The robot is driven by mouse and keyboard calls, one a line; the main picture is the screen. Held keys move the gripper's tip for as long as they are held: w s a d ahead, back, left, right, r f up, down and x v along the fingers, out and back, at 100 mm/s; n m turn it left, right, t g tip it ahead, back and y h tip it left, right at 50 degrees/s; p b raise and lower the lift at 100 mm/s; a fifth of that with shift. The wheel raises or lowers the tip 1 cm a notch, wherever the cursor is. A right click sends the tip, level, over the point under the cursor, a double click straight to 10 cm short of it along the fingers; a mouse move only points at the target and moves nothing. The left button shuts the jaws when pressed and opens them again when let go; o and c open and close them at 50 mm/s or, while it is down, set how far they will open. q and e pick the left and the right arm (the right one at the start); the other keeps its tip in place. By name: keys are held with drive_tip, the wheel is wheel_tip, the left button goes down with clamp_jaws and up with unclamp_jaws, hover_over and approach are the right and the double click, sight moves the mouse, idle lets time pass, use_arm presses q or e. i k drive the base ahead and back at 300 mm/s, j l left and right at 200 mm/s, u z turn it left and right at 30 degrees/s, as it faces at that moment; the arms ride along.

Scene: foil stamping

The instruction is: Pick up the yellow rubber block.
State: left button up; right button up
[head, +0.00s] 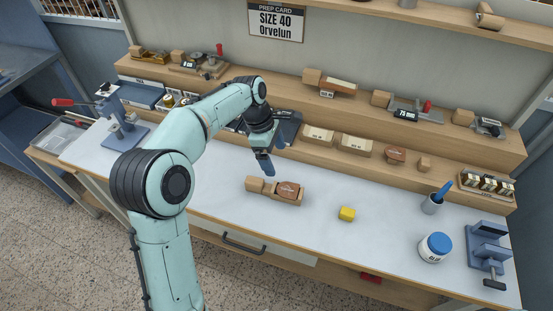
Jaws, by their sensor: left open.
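The yellow rubber block (347,214) lies on the white bench top, right of the picture's middle. My left gripper (265,168) points down over the bench, behind and to the left of the block and well apart from it. Its jaws are open, and I see nothing between them. My right gripper is not in view.
A wooden holder with a brown piece (289,191) lies between my left gripper and the block. The bench around the block is clear.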

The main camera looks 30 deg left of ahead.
sight(347, 213)
drive_tip(key=k, duration=1)
